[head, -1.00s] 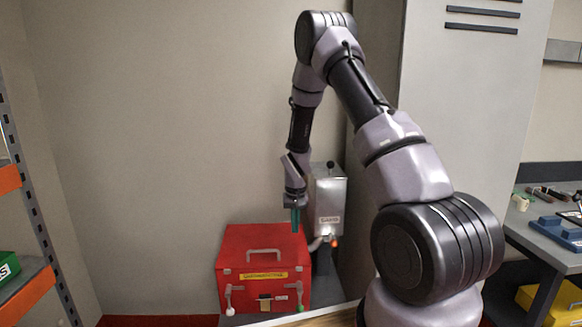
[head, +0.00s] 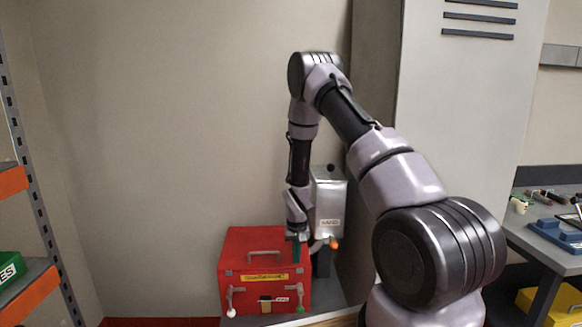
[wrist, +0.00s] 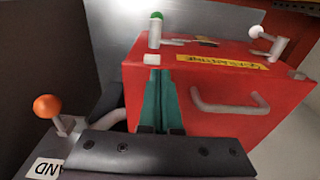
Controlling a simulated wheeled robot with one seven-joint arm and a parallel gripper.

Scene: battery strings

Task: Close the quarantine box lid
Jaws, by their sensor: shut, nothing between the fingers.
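The red quarantine box (head: 244,297) stands low by the wall, with a yellow label on its front. Its lid (head: 238,248), with a grey handle, lies down flat on the box, and no gap shows. A white-knobbed lever (head: 229,300) and a green-knobbed lever (head: 300,297) are on the front; both also show in the wrist view. My gripper (head: 296,248) is over the lid's right side, its green fingers together and empty. In the wrist view the fingers (wrist: 157,105) point down at the lid beside the handle (wrist: 230,103). Whether they touch it I cannot tell.
A grey metal unit (head: 328,205) with an orange-knobbed lever (head: 334,243) stands right behind the box, close to my gripper. A tall grey cabinet (head: 460,110) is to the right. An orange shelf rack (head: 30,292) is at the left. The wall left of the box is clear.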

